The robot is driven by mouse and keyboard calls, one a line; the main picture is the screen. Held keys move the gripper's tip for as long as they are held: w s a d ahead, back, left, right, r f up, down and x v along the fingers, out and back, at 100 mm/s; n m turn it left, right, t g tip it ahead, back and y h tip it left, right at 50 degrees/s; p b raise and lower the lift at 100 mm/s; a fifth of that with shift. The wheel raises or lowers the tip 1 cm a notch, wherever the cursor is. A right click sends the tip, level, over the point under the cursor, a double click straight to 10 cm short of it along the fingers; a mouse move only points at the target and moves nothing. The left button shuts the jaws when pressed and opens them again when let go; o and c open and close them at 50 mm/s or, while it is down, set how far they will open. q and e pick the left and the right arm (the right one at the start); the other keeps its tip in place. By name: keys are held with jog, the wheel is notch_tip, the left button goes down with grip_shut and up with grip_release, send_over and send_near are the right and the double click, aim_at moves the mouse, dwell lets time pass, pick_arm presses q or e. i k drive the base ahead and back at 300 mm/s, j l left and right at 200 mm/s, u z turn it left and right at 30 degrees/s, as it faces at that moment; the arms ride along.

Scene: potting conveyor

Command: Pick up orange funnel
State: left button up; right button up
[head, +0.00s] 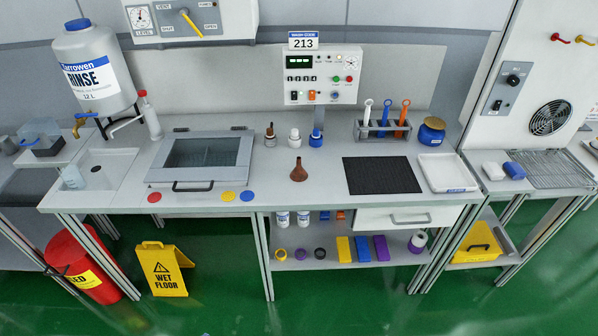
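A funnel-shaped object (299,173) stands on the grey bench top near the middle, wide end down and narrow stem up. Its colour looks brown or dull dark orange. It stands apart from the things around it. No other funnel is clearly visible. Neither of my grippers is in the head view.
Behind the funnel stand small bottles with brown (270,135), white (294,137) and blue (316,138) tops. A black mat (381,175) lies to its right, a lidded basin (202,157) to its left. Coloured discs (228,196) lie near the front edge.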

aim_at(298, 174)
jog(key=i+j+u, duration=0.4)
jog(key=j, duration=0.2)
jog(key=i+j+u, duration=0.35)
jog(key=i, duration=0.2)
jog(key=i+j+u, duration=0.4)
jog(key=i, duration=0.2)
jog(key=k, duration=0.2)
jog(key=i+z, duration=0.1)
jog(key=z, duration=3.15)
